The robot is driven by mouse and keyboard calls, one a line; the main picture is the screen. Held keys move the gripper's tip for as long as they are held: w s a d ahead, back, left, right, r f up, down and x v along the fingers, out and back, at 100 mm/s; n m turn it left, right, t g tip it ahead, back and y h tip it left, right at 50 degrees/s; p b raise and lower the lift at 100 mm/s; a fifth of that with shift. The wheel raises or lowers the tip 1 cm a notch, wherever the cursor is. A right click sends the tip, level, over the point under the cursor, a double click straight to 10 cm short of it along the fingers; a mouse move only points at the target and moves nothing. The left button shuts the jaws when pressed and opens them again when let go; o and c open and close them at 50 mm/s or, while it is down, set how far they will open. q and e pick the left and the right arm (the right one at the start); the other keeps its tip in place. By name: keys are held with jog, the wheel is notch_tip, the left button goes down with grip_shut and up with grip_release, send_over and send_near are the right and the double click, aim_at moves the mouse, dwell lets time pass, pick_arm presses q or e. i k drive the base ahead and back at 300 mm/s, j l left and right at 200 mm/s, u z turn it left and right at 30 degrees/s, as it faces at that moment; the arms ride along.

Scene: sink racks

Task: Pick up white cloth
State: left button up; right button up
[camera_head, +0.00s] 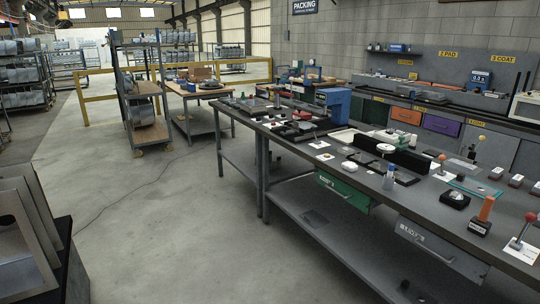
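I cannot make out a white cloth for certain. The long dark workbench (300,188) on the right carries several small white items. Among them are a flat white tray-like piece (343,135), a round white disc (385,148) and a white sheet or card (319,144). They are too small to tell whether any is cloth. Neither of my grippers shows in the head view.
Steel sinks on a dark rack (62,240) stand at the lower left. A shelf cart (143,110) and a wooden-topped table (196,90) stand farther back, near a yellow railing (97,72). The concrete floor (170,220) between is clear except for a thin cable.

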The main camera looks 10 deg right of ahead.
aim_at(349, 166)
jog(key=i+z, duration=0.15)
jog(key=i, duration=0.35)
jog(key=i+j+z, duration=0.15)
jog(key=i, duration=0.4)
jog(key=i+j+z, duration=0.15)
jog(key=i, duration=0.35)
